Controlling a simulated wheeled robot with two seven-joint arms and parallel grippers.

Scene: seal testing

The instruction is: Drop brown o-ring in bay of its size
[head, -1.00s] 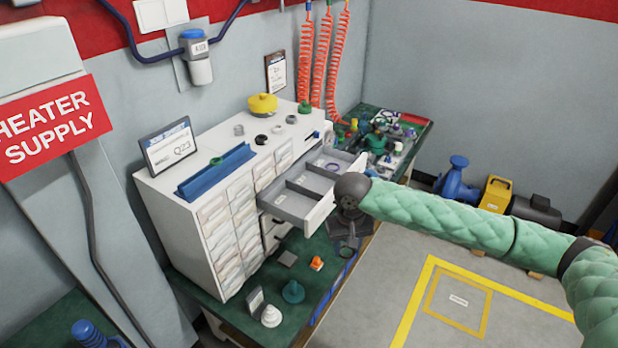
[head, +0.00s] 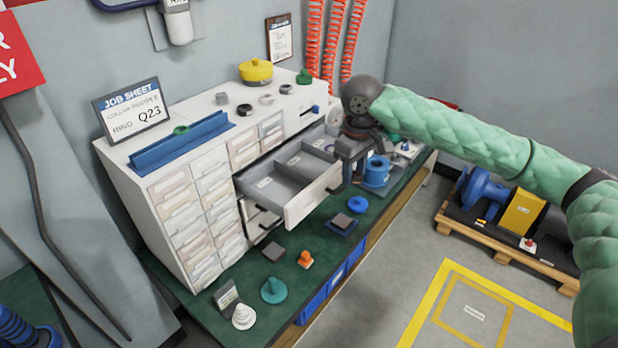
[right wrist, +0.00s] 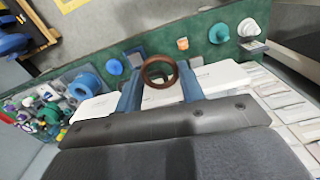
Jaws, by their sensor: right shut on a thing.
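The brown o-ring (right wrist: 145,73) is held upright between the fingertips of my right gripper (right wrist: 159,72), which is shut on it. In the head view my right gripper (head: 351,168) hangs beside the right end of an open grey drawer (head: 313,199), and I cannot make out the ring there. The drawer is split by dividers into bays. The near bay (head: 278,188) and the middle bay look empty. A small purple ring (head: 328,147) seems to lie in the far bay, partly hidden by the gripper. My left gripper is not in view.
A white cabinet (head: 125,195) carries a job sheet (head: 134,110), a blue rail (head: 180,143) and several small rings and knobs. Below the drawer, the green bench (head: 235,300) holds an orange part (head: 305,259), a teal knob (head: 274,290) and a blue knob (head: 358,204).

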